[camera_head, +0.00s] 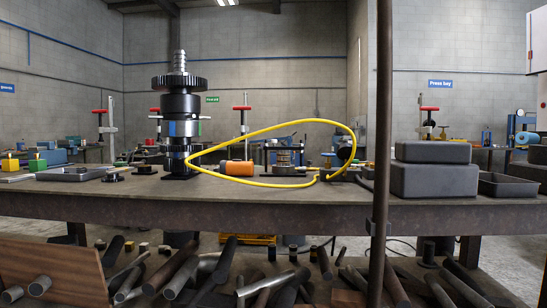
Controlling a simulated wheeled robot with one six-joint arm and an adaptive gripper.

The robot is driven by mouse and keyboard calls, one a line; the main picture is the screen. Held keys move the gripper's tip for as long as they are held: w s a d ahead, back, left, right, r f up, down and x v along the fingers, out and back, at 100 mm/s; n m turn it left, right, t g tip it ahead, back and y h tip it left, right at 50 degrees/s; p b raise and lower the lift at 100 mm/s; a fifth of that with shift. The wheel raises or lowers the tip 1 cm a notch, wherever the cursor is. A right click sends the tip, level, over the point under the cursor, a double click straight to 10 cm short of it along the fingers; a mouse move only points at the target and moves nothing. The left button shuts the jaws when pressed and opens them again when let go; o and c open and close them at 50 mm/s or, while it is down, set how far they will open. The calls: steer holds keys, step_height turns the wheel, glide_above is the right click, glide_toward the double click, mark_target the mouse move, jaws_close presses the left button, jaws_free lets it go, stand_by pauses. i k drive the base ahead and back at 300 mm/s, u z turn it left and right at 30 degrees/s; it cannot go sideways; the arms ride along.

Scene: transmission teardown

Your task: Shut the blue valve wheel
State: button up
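I cannot make out a blue valve wheel for certain in the head view. A small blue rounded shape (525,138) shows in the background at the far right, behind the workbench; it is too small to tell whether it is a wheel. A dark stacked transmission assembly (180,105) with a toothed gear near its top stands upright on the workbench (250,206), left of centre. It has a blue patch on its silver middle band. My gripper is not in view.
A yellow hose (268,127) loops above the bench. Grey boxes (433,180) and a dark tray (508,185) sit at the right. A dark vertical pole (381,120) stands in front of the bench. Several bars and tubes (180,275) fill the lower level.

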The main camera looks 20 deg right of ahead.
mark_target(327, 155)
steer(key=u, duration=0.7)
steer(key=i, duration=0.95)
steer(key=z, duration=0.9)
